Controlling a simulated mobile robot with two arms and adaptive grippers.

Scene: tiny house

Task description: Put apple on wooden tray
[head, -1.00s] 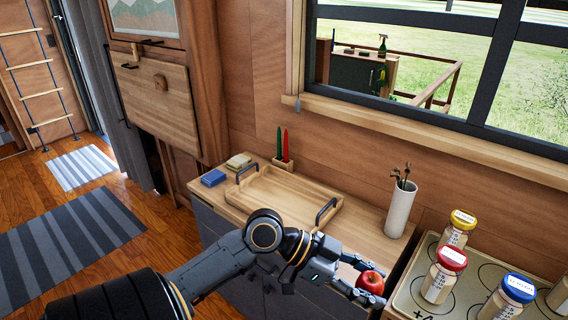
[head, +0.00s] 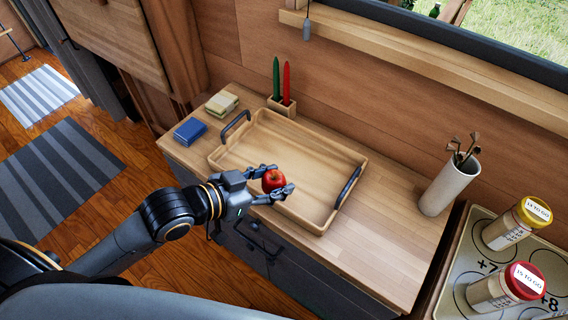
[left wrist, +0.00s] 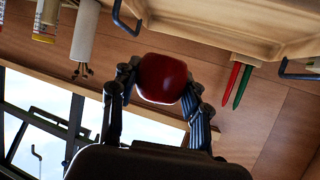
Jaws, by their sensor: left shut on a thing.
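A red apple (head: 273,181) is held between the fingers of my left gripper (head: 272,184), which is shut on it. In the left wrist view the apple (left wrist: 162,78) sits between both fingers of the gripper (left wrist: 160,90). The wooden tray (head: 318,147) lies on the counter with a dark handle at each end. In the head view the apple and gripper overlap the tray's near side; their height above it is hard to judge. The tray's inside looks empty. My right gripper is not in view.
Blue (head: 190,131) and pale (head: 222,104) blocks lie left of the tray. A holder with green and red candles (head: 287,86) stands behind it. A white vase (head: 446,188) and lidded jars (head: 518,222) are at right. Bare counter (head: 375,235) lies right of the tray.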

